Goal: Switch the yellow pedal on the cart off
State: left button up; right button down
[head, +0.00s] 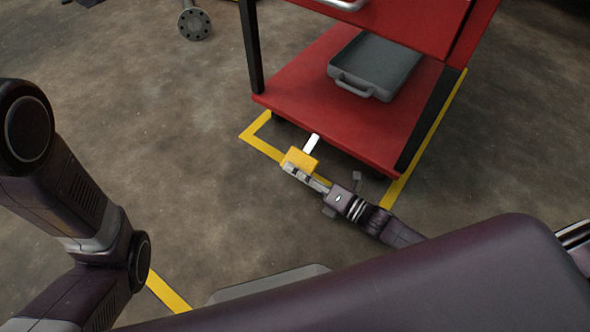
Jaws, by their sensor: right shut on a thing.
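The yellow pedal (301,159) sticks out on a pale metal bar (312,143) from under the front edge of the red cart (300,88), low near the floor. My right gripper (296,171) reaches in from the lower right and its fingers are at the near side of the pedal, shut on it as far as I can see. The fingers partly cover the pedal's near edge. Of my left arm only links show at the left; its gripper is out of view.
A grey case (374,66) with a handle lies on the cart's lower shelf. Yellow tape (260,140) marks the floor around the cart. A metal flanged part (194,22) lies on the floor at the top left.

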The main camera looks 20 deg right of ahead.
dwell(0.3)
jog(key=r+m+p, duration=0.1)
jog(key=p, duration=0.1)
jog(key=r+m+p, duration=0.1)
jog(key=r+p, duration=0.1)
jog(key=a+r+m+p, duration=0.1)
jog(key=m+p, duration=0.1)
jog(key=shift+s+r, duration=0.2)
jog(key=shift+s, duration=0.15)
jog(key=shift+r+p, duration=0.35)
jog(key=shift+p, duration=0.25)
jog(key=c, duration=1.9)
grip_release()
jog(key=shift+d, duration=0.1)
jog(key=shift+c, duration=0.2)
jog(key=shift+s, duration=0.1)
jog(key=v, duration=1.2)
